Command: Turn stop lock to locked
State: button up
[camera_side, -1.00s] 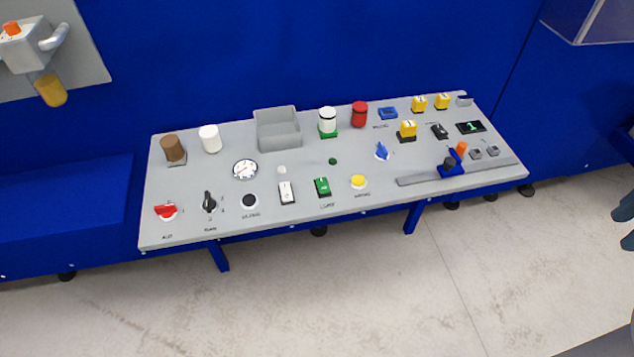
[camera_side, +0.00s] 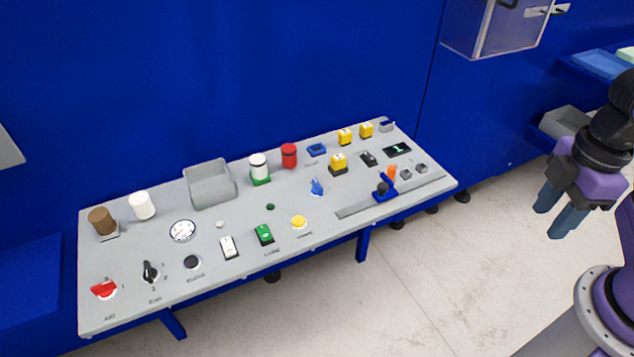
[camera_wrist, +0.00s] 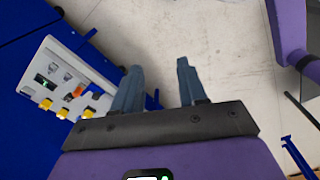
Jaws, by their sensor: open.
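A grey control panel (camera_side: 130,210) holds several knobs, switches and buttons. Its labels are too small to read, so I cannot tell for sure which one is the stop lock. Turnable-looking parts are a red handle (camera_side: 104,289) at the front left, a black pointer knob (camera_side: 150,272) beside it, and a blue knob (camera_side: 317,187) near the middle. My gripper (camera_side: 553,216) is open and empty, pointing down, well right of the panel. In the wrist view my gripper (camera_wrist: 159,78) has both fingers apart over bare floor, with the panel's far end at the left.
On the panel stand a grey bin (camera_side: 210,185), white and red cylinders, yellow switches and a blue slider with a black knob (camera_side: 383,189). A blue wall rises behind. A clear box (camera_side: 497,28) hangs at the upper right. The floor between panel and gripper is free.

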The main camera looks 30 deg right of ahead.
jog(key=o, duration=0.5)
jog(key=shift+w+a, duration=0.1)
jog(key=shift+a, duration=0.05)
jog(key=n, duration=0.5)
send_over(317, 183)
notch_tip(317, 183, down, 6)
notch_tip(317, 183, down, 17)
jog(key=shift+r, duration=0.2)
jog(key=c, duration=1.1)
